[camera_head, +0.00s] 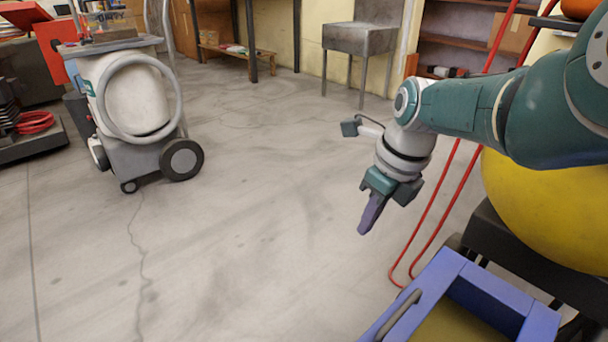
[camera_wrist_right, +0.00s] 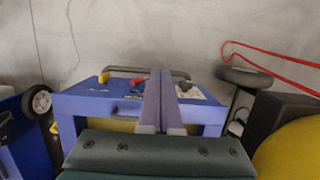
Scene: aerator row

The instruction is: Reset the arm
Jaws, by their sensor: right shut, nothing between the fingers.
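My right arm (camera_head: 470,110) comes in from the right in the head view, bent downward at the wrist. My right gripper (camera_head: 370,215) hangs over the open floor with its purple fingers together and nothing between them. In the right wrist view the closed fingers (camera_wrist_right: 160,100) point away from the camera, in front of a blue cart. My left gripper is in neither view.
The blue cart (camera_head: 440,265) stands at the lower right, beside a yellow tank (camera_head: 560,210) and red hose (camera_head: 440,200). A white wheeled machine (camera_head: 135,100) stands at the upper left. A metal sink (camera_head: 358,40) is at the back. The middle floor is clear.

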